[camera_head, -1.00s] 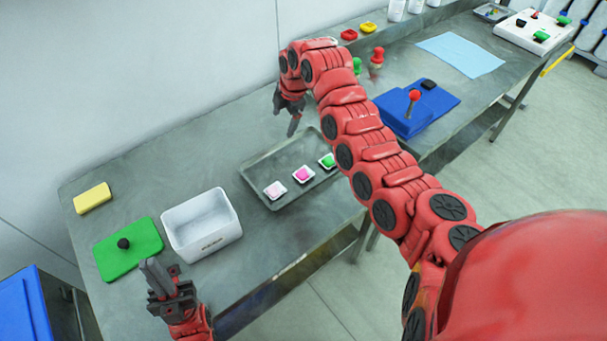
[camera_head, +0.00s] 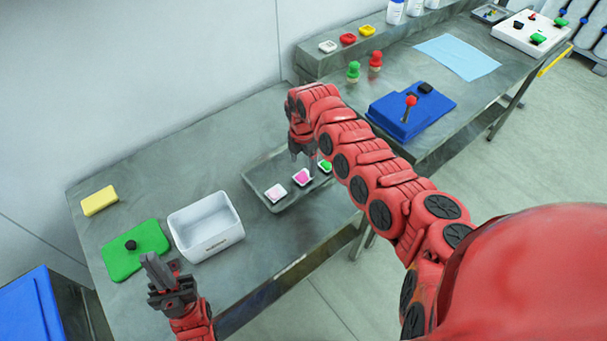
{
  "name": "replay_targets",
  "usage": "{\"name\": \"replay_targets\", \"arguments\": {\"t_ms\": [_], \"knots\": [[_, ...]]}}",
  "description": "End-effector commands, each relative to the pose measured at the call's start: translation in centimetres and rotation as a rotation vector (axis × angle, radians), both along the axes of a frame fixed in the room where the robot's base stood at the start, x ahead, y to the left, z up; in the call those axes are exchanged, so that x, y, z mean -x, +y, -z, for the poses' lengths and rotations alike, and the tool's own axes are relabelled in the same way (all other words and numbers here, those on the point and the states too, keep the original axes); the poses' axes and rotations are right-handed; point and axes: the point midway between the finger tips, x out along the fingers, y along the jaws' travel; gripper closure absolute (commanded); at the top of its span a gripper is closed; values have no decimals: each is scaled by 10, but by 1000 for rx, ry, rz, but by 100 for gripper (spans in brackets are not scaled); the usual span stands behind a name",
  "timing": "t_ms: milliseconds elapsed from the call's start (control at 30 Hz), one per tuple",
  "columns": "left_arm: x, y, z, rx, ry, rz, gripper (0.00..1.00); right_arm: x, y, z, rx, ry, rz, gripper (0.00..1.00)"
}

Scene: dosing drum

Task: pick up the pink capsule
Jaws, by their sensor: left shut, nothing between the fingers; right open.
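The bright pink capsule (camera_head: 301,177) sits in a small white dish, in the middle of a row on the grey tray (camera_head: 260,207). A pale pink capsule (camera_head: 275,192) lies in a dish on its left and a green capsule (camera_head: 326,166) in one on its right. My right gripper (camera_head: 303,160) is open and points down over the tray, close to the bright pink capsule. Whether its fingers touch the dish cannot be told. My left gripper (camera_head: 151,264) is shut and empty near the green board.
A white bin (camera_head: 206,230) stands left of the tray. A green board (camera_head: 134,252) with a black knob and a yellow block (camera_head: 99,200) lie farther left. A blue box with a red-topped lever (camera_head: 411,112) and green and red pegs stand to the right.

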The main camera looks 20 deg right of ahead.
Motion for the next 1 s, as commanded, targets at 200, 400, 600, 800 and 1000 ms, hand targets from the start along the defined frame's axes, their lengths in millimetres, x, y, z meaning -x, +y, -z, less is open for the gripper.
{"name": "replay_targets", "arguments": {"t_ms": [200,400,600,800,1000], "knots": [[0,0,-14,0,0,0,100,2,0,22,0,1,-1,13],[0,0,-11,0,0,0,100,2,-1,47,0,2,0,13],[0,0,-11,0,0,0,100,1,-1,51,-1,-2,0,13],[0,0,-11,0,0,0,100,1,-1,51,-1,-2,0,30],[0,0,-11,0,0,0,100,1,-2,51,-1,-2,1,66]]}}
